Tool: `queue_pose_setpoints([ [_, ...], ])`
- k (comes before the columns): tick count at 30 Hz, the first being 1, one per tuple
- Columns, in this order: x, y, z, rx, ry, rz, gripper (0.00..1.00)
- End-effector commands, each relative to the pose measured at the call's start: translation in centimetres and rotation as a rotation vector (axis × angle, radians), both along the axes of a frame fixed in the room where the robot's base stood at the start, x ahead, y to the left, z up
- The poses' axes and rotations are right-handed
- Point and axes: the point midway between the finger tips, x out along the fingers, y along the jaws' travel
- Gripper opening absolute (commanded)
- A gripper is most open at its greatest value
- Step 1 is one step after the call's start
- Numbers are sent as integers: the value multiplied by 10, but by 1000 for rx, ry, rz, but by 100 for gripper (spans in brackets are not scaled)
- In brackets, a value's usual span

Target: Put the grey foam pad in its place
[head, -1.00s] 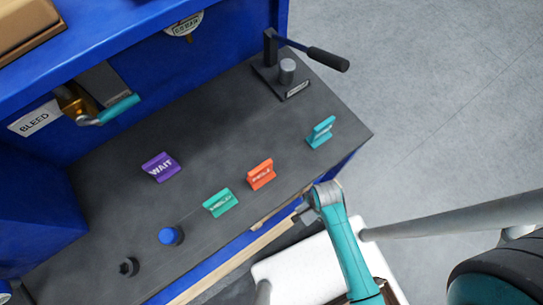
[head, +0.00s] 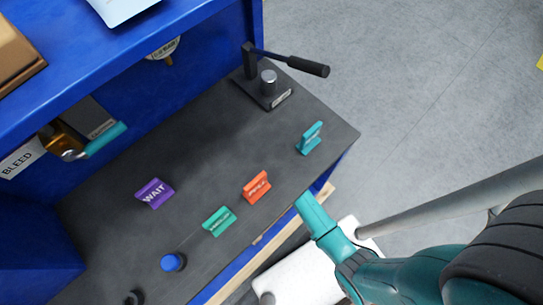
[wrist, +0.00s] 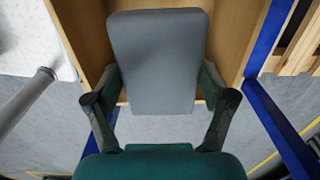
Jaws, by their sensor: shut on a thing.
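The grey foam pad (wrist: 158,50) is a flat rounded block, seen large in the wrist view. My gripper (wrist: 158,88) is shut on it, with one finger at each side edge. Behind the pad is a light wooden tray or drawer (wrist: 233,40); I cannot tell whether the pad touches it. In the head view my teal arm reaches the bench's front edge; the gripper and pad cannot be made out there.
The dark bench top (head: 200,135) carries a purple WAIT sign (head: 154,193), a green sign (head: 218,221), an orange sign (head: 256,186), a teal sign (head: 311,138), a blue knob (head: 173,262) and a black lever (head: 290,62). A white surface (head: 305,278) lies below the front edge.

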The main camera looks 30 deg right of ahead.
Motion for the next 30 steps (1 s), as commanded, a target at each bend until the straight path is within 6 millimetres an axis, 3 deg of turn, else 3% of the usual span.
queue_pose_setpoints([
  [6,0,0,-44,0,3,0,53],
  [12,0,0,-75,0,2,0,53],
  [24,1,0,-112,0,0,0,53],
  [30,0,0,-120,0,-1,0,53],
])
